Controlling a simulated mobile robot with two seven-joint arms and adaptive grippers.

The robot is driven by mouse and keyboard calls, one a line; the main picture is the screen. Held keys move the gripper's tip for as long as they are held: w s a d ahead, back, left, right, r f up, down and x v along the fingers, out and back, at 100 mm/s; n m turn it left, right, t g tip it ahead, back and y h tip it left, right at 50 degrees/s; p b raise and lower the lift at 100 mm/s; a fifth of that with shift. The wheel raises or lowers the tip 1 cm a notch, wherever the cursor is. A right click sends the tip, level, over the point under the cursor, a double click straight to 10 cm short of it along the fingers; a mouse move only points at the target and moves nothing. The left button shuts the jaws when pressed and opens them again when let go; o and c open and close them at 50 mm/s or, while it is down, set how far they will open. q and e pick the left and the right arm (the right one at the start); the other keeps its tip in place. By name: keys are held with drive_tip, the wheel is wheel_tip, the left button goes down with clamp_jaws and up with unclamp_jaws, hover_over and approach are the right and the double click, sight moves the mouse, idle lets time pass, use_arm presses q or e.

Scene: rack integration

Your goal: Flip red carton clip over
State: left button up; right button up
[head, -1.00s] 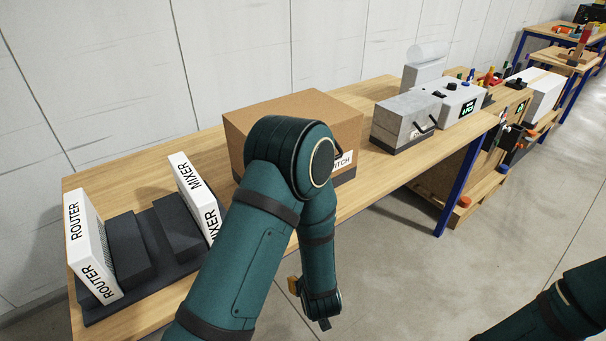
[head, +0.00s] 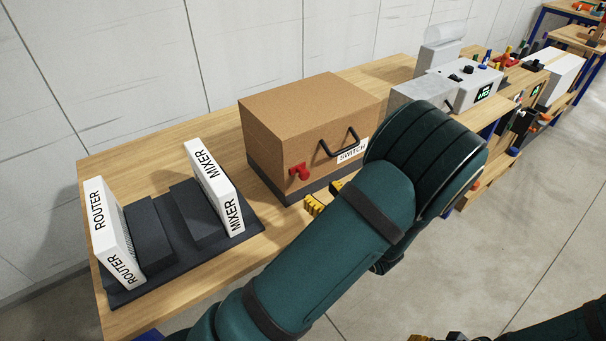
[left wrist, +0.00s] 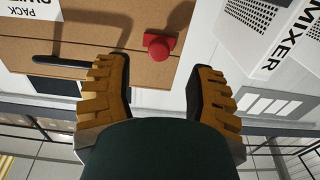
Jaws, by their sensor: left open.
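The red clip (head: 299,172) sits on the front face of the brown carton (head: 290,140), near its lower left, left of the black handle (head: 338,143). In the left wrist view the red clip (left wrist: 159,46) shows between and beyond the fingertips. My left gripper (left wrist: 165,80) is open and empty, facing the carton front, with a gap to the clip. In the head view its yellow fingers (head: 320,203) show just in front of the carton, partly hidden by my arm. A small part of my right gripper (head: 435,338) shows at the bottom edge.
The carton stands on a dark base on the wooden table (head: 150,160). White ROUTER (head: 113,228) and MIXER (head: 214,185) boxes stand on a dark tray at left. Grey and white devices (head: 480,85) stand at right. Bare tabletop lies between tray and carton.

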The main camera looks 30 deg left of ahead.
sight(306, 179)
use_arm(q)
drive_tip(key=x, duration=0.8)
drive_tip(key=shift+w+a, duration=0.15)
drive_tip(key=shift+a, duration=0.05)
drive_tip(key=shift+c, duration=0.4)
